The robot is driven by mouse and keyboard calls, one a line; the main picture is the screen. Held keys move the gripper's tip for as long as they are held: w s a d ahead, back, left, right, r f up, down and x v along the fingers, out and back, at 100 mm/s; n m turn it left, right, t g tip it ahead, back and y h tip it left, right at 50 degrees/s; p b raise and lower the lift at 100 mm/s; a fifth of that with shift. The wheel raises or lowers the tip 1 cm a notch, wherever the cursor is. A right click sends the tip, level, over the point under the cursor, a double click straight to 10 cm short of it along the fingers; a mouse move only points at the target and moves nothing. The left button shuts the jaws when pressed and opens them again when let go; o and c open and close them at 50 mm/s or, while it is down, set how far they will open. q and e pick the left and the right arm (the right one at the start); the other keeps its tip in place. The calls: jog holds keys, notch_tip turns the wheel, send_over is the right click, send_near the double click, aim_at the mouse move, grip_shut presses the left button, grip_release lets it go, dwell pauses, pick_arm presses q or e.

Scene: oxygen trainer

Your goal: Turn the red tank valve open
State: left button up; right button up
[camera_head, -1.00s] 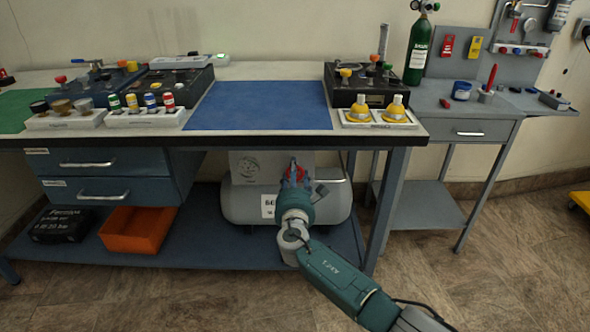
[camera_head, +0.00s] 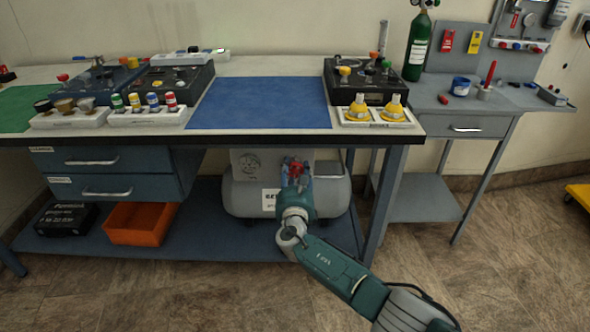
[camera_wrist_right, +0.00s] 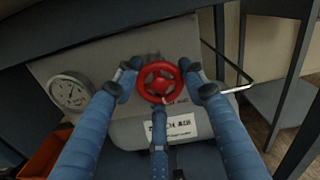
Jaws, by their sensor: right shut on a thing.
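The red tank valve (camera_wrist_right: 160,82) is a small handwheel in front of a grey panel, above the grey tank (camera_head: 338,196) under the workbench. It shows as a small red patch in the head view (camera_head: 296,169). My right gripper (camera_wrist_right: 161,84) has its blue fingers around the wheel, two at the upper sides and one below. The right gripper is shut on the valve wheel. In the head view the right gripper (camera_head: 296,176) hides part of the panel and tank. My left gripper is not in view.
A round gauge (camera_wrist_right: 70,92) sits on the panel left of the valve. The bench top (camera_head: 265,70) overhangs the tank. An orange bin (camera_head: 140,224) stands on the lower shelf to the left. A bench leg (camera_head: 385,205) stands close on the right.

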jog(key=shift+f, duration=0.15)
dwell(0.3)
jog(key=o, duration=1.2)
jog(key=shift+s, duration=0.45)
jog(key=s, duration=1.1)
jog(key=shift+s, duration=0.1)
